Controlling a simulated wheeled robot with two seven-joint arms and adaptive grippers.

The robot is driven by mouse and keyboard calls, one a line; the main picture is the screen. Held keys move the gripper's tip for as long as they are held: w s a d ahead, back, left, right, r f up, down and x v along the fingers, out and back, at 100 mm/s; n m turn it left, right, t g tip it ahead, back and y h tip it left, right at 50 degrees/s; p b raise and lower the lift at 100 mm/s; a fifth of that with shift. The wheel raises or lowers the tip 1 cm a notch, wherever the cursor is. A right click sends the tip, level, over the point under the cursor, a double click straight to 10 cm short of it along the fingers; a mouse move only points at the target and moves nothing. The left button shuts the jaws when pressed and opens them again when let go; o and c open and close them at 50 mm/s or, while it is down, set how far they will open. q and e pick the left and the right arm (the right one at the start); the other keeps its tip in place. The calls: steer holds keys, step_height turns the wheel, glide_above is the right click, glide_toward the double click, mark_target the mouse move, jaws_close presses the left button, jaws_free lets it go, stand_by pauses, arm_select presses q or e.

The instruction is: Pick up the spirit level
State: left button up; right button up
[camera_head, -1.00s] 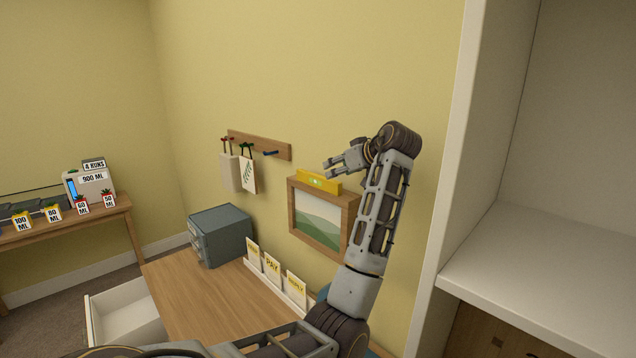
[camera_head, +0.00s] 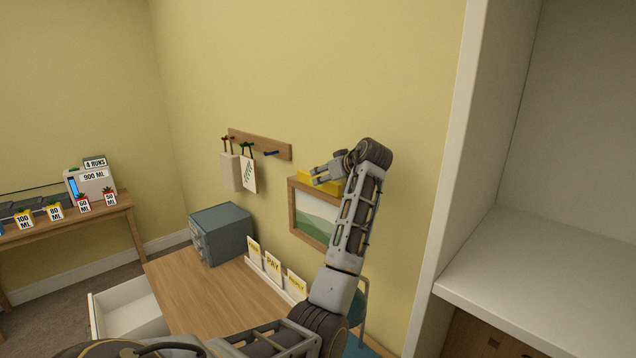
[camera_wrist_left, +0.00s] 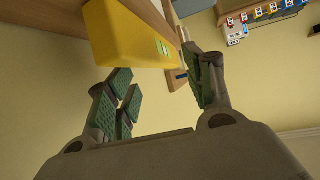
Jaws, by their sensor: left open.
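The yellow spirit level (camera_head: 334,187) lies along the top of the wooden picture frame (camera_head: 292,211) on the wall. My left gripper (camera_head: 315,176) is open in front of the level and hides part of it in the head view. In the left wrist view the level (camera_wrist_left: 128,38) extends from the top to between the directions of the open green-padded fingers (camera_wrist_left: 160,70), with its green vial near the end. The fingers are not closed on it; I cannot tell the exact gap. My right gripper is not in view.
Below are a wooden desk (camera_head: 190,290), a grey safe-like box (camera_head: 222,235) and a card rack (camera_head: 272,272). A white shelf unit (camera_head: 540,260) stands at right. The wall above the frame is clear.

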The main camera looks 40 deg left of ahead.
mark_target(318, 176)
arm_select(q)
steer(key=shift+p+x, duration=0.75)
steer(key=shift+x, duration=1.55)
steer(key=shift+w+a+f, duration=0.1)
steer(key=shift+a+f, duration=0.15)
steer(key=shift+a, duration=0.15)
jaws_close()
